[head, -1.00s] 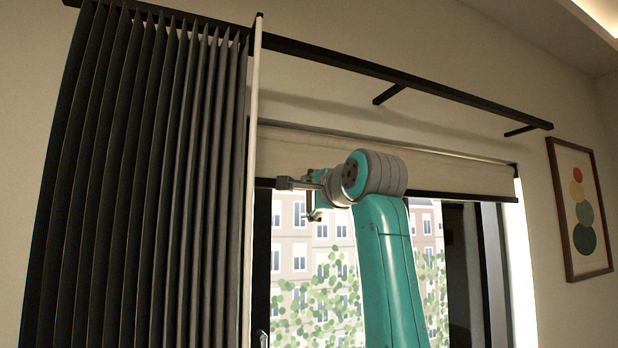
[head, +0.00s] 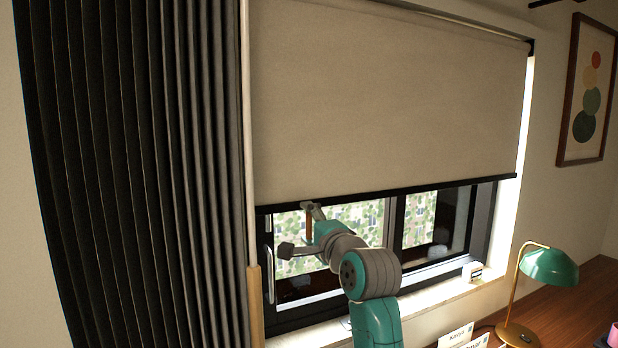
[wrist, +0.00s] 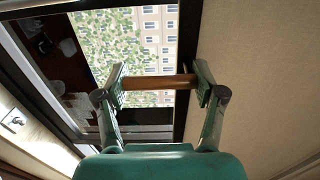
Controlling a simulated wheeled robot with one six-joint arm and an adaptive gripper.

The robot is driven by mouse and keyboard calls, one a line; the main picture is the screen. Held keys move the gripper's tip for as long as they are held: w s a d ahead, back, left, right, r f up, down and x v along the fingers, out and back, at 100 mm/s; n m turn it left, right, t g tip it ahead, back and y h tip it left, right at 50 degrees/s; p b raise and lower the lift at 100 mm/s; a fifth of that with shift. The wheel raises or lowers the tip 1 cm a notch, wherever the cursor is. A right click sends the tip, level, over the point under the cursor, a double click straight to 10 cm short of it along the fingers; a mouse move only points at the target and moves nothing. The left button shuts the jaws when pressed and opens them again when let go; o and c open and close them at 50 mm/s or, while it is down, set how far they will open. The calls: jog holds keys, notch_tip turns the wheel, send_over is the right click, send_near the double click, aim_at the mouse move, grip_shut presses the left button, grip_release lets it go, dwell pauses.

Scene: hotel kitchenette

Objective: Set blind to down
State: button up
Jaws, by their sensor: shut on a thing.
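The beige roller blind (head: 390,100) covers the upper part of the window, and its dark bottom bar (head: 420,191) hangs above the sill. The blind also shows on the right of the wrist view (wrist: 270,80). Glass is uncovered below the bar. My gripper (head: 310,223) is just under the bar's left part. In the wrist view my gripper (wrist: 160,83) is shut on a short wooden pull (wrist: 158,82), with a finger at each end. The pull shows as a small upright brown piece in the head view (head: 309,226).
A dark pleated curtain (head: 130,170) hangs at the left, beside a pale wand with a wooden handle (head: 255,300). A window handle (head: 268,270) is near my gripper. A green lamp (head: 548,268) stands on the desk (head: 590,300) at the right. The sill (head: 440,298) lies below.

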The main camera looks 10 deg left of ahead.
notch_tip(320, 180, down, 32)
jog(key=shift+r, duration=0.25)
jog(key=shift+f, duration=0.1)
jog(key=o, duration=1.6)
jog(key=shift+f, duration=0.1)
jog(key=shift+o, duration=0.5)
jog(key=shift+d+r, duration=0.1)
jog(key=shift+r, duration=0.1)
jog(key=v, duration=1.1)
jog(key=shift+s+d, duration=0.2)
jog(key=shift+s, duration=0.15)
